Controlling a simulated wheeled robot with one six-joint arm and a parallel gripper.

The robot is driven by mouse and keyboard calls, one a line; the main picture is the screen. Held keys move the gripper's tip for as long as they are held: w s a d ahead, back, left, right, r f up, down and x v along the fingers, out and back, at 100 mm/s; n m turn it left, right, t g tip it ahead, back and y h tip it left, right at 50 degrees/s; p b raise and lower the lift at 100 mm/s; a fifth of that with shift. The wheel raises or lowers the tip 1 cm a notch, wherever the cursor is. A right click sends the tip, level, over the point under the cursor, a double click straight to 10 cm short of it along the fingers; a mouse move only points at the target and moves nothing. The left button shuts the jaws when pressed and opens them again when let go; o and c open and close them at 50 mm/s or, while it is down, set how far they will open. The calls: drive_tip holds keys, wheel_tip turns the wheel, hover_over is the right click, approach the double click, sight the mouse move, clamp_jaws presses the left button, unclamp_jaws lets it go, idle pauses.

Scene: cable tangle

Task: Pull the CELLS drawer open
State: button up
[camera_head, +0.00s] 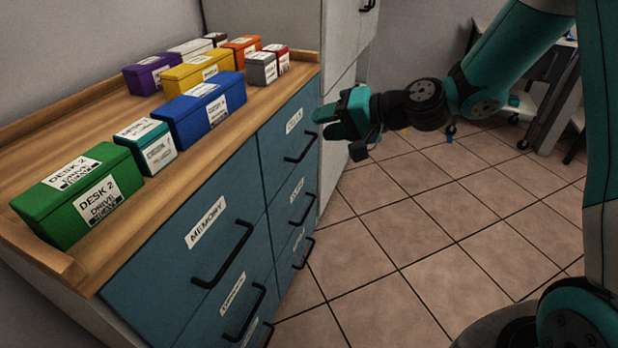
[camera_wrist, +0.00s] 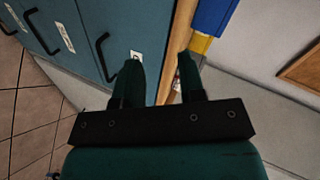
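The blue drawer front at the cabinet's upper right (camera_head: 278,135) has a small label (camera_head: 294,120) that seems to read CELLS, though it is hard to read. Its black bar handle (camera_head: 302,148) sits below the label, and the drawer looks shut. My gripper (camera_head: 322,122) is in the air to the right of this drawer, above the floor and apart from the handle. In the wrist view my gripper (camera_wrist: 159,64) has its two fingers apart with nothing between them. A handle (camera_wrist: 104,56) shows left of the fingers, and a white label is partly hidden by the left finger.
Below are more shut drawers with handles (camera_head: 303,211); a wider MEMORY drawer (camera_head: 185,255) is left. Coloured boxes, including a blue one (camera_head: 203,110) and a green one (camera_head: 75,200), stand on the wooden top (camera_head: 40,165). A grey cabinet (camera_head: 338,60) stands behind. The tiled floor (camera_head: 420,240) is clear.

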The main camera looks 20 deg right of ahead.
sight(310, 146)
drive_tip(key=w+d+f+m+t+h+b, duration=0.1)
drive_tip(key=w+d+f+m+t+b, duration=0.15)
drive_tip(key=f, duration=0.25)
drive_tip(key=w+d+f+m+t+h+b, duration=0.1)
drive_tip(key=w+d+f+m+b, duration=0.1)
drive_tip(key=d+f+b, duration=0.3)
drive_tip(key=w+d+f+m+t+b, duration=0.1)
drive_tip(key=w+d+f+m+t, duration=0.15)
drive_tip(key=f, duration=0.35)
drive_tip(key=shift+g, duration=0.3)
drive_tip(key=x, duration=1.1)
drive_tip(key=b+x, duration=0.1)
drive_tip(key=x, duration=0.5)
drive_tip(key=shift+w+d+f, duration=0.1)
drive_tip(key=shift+d+f, duration=0.1)
drive_tip(key=shift+d, duration=0.1)
clamp_jaws()
